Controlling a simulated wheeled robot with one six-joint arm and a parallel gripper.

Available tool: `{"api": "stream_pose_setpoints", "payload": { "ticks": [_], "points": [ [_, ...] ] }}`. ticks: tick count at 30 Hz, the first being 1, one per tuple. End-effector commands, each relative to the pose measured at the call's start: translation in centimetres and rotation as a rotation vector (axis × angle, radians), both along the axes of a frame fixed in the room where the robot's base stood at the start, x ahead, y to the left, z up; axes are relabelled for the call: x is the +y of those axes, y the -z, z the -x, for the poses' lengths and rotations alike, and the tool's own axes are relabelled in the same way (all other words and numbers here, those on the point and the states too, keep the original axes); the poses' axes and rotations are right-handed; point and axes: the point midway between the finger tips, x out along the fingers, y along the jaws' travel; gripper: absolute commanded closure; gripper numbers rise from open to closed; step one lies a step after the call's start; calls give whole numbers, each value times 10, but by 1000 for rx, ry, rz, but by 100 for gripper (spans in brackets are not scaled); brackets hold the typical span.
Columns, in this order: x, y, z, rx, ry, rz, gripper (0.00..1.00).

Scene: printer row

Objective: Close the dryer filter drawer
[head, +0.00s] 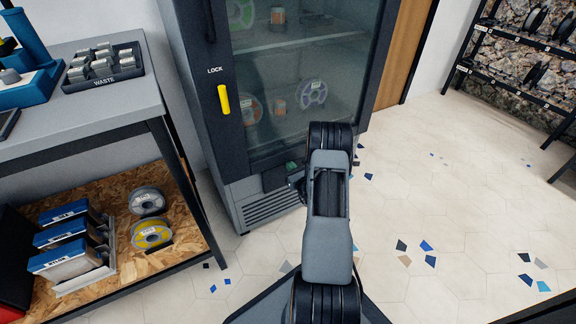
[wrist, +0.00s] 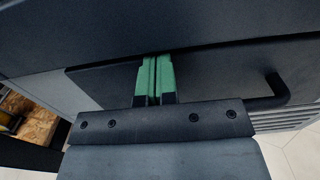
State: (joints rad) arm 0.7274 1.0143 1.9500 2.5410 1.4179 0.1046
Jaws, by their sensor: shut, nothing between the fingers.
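The dryer (head: 235,160) is a dark cabinet with a glass door and a yellow lock handle (head: 224,99). Its filter drawer (head: 275,180) is a dark panel low on the front, above a vent grille, partly hidden by my arm. In the wrist view the drawer front (wrist: 215,84) spans the middle, with a black bar handle (wrist: 279,92) at right. My gripper (wrist: 154,79) is shut and empty, its green fingertips together over the drawer front, left of the handle. I cannot tell whether they touch it. In the head view a bit of green fingertip (head: 292,165) shows beside my arm.
A workbench (head: 80,125) stands at left, with a waste tray (head: 104,68) on top and spools and boxes on its lower shelf (head: 125,270). A rack (head: 515,45) stands at far right. The tiled floor (head: 440,170) between is clear.

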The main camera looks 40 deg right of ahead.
Motion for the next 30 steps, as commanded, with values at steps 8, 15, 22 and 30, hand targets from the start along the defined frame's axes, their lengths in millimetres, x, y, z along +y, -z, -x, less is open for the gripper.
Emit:
{"api": "stream_pose_setpoints", "payload": {
  "ticks": [8, 15, 22, 30],
  "points": [
    [-2, -4, -4, -9, 7, 7, 100],
    [2, -2, 27, -1, 9, 1, 100],
    [12, -3, 77, 3, 3, -2, 100],
    [15, -1, 122, 1, 8, -2, 100]
  ]
}}
